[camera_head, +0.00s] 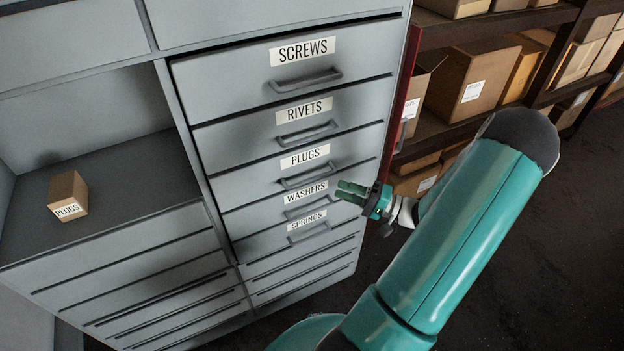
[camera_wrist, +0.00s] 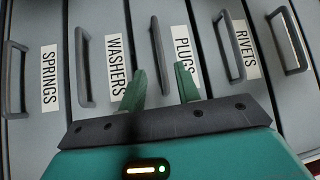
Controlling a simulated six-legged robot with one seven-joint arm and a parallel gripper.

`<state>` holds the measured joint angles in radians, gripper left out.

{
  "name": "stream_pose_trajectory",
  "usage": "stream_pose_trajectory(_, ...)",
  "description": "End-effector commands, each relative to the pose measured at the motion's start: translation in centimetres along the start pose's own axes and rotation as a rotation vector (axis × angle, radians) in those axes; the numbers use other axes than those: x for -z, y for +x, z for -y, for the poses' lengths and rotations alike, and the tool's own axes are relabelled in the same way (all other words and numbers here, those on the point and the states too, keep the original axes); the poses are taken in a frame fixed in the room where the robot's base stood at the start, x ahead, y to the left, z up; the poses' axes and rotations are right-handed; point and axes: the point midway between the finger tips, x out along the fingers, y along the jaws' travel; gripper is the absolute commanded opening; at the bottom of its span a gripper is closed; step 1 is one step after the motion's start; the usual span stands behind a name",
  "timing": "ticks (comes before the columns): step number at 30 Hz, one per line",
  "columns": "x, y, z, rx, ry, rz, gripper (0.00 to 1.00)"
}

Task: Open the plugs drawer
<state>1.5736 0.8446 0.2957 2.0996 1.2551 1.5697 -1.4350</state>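The plugs drawer (camera_head: 262,178) is a grey drawer front in the cabinet, below the rivets drawer and above the washers drawer. It is closed. Its white label reads PLUGS, and its dark bar handle (camera_head: 304,175) sits just below the label. The handle also shows in the wrist view (camera_wrist: 158,52), just beyond my fingertips and between them. My gripper (camera_head: 347,192) is in front of the right side of the cabinet, near the plugs and washers drawers. Its two green fingers (camera_wrist: 160,80) are apart with nothing between them. I cannot tell the exact gap from fingertips to handle.
Other closed drawers are labelled SCREWS (camera_head: 306,50), RIVETS (camera_head: 303,110), WASHERS (camera_head: 306,192) and SPRINGS (camera_head: 308,218). A small cardboard box (camera_head: 70,194) labelled PLUGS stands on the open shelf at left. Shelves with cardboard boxes (camera_head: 472,85) stand at right. Dark floor lies at lower right.

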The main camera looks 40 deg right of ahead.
Motion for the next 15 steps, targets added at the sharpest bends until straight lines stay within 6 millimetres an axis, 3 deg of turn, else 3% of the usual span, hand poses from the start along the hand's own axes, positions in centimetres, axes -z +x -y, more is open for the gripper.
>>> stream_pose_trajectory(9,-0.1,6.4,0.1,0.0,-0.001,0.005,0.33)
stream_pose_trajectory(15,-0.1,9.0,0.0,-0.002,0.0,0.003,0.33)
